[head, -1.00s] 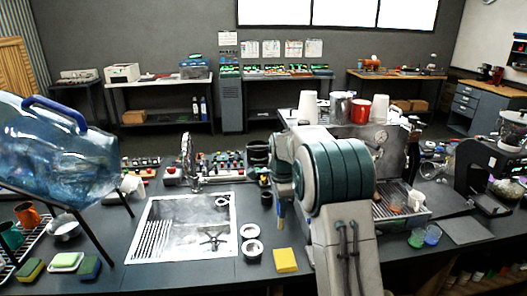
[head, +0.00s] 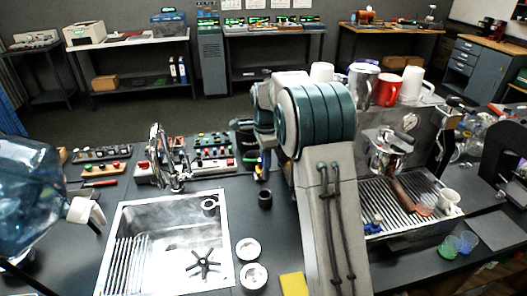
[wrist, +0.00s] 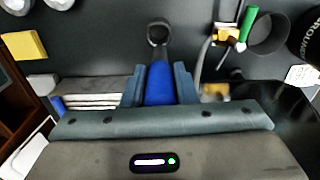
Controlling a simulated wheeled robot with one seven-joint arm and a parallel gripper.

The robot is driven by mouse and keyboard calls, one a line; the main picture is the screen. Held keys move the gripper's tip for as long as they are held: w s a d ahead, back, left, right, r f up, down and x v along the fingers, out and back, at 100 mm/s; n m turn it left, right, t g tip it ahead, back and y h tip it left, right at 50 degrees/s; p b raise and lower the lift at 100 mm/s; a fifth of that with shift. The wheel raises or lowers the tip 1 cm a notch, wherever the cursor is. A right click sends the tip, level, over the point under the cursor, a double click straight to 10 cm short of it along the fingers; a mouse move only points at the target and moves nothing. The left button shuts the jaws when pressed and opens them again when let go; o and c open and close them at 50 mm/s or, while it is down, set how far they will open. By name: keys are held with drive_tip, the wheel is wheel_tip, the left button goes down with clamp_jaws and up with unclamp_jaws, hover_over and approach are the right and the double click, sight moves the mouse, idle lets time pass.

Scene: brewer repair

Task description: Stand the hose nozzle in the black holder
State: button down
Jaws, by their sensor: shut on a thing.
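In the wrist view, my gripper (wrist: 157,84) is shut on a blue piece, which I take to be the hose nozzle (wrist: 159,86). Its lower end is hard to make out. A small black round holder (wrist: 158,33) with an open top lies just past the blue piece in that view. A grey stem shows between them; I cannot tell whether they touch. In the head view, a small black holder (head: 265,198) stands on the counter right of the sink.
The sink (head: 170,245) is to the left, with two white cups (head: 248,249) beside it. A yellow sponge (head: 293,284) lies in front. Beyond the holder stand green-handled and yellow tools (wrist: 248,20) and a larger black cylinder (wrist: 270,33). The espresso machine (head: 400,150) is close on the right.

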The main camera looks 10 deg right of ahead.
drive_tip(key=shift+s+f+b, duration=0.1)
drive_tip(key=shift+f+b, duration=0.35)
drive_tip(key=shift+f, duration=0.1)
drive_tip(key=shift+f+b, duration=2.8)
drive_tip(key=shift+f, duration=1.5)
drive_tip(key=shift+a+f, duration=0.1)
drive_tip(key=shift+f, duration=0.3)
drive_tip(key=c, duration=0.5)
unclamp_jaws()
drive_tip(key=shift+r+p, duration=2.2)
drive_tip(key=shift+r, duration=1.3)
